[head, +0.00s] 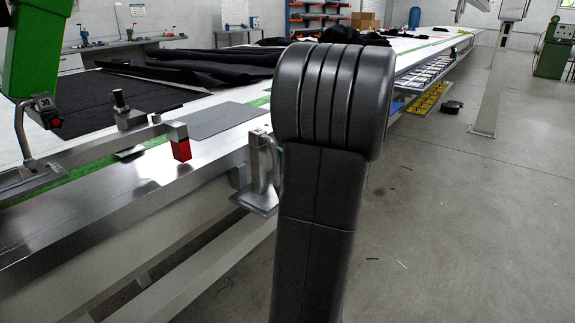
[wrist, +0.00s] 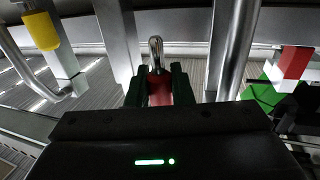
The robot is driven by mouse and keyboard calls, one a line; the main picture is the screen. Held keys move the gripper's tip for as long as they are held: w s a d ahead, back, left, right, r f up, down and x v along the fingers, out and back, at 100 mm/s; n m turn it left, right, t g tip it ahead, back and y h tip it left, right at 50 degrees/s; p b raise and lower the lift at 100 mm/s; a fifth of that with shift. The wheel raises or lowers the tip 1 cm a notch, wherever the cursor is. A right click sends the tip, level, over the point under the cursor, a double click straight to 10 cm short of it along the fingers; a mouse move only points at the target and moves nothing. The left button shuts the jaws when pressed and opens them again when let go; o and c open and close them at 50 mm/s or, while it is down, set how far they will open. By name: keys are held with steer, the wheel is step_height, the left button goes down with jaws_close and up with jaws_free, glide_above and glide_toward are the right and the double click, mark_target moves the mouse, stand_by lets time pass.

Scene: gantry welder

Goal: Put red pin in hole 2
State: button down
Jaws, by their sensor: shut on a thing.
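The red pin (wrist: 160,90) is in the wrist view, with a shiny rounded metal end (wrist: 155,50) pointing up in the picture. My gripper (wrist: 160,84) is shut on its red body, with one dark finger on each side. In the head view my own arm covers the middle, and neither the gripper nor the pin can be made out there. I cannot make out hole 2 in either view.
A red block (head: 181,150) hangs at a metal bar's end by the long table (head: 130,190). A metal bracket (head: 262,175) is on the table's edge. The wrist view shows a yellow block (wrist: 41,32) left and a red block (wrist: 296,62) right, near metal posts.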

steer(key=shift+r, duration=2.9)
steer(key=shift+p, duration=0.45)
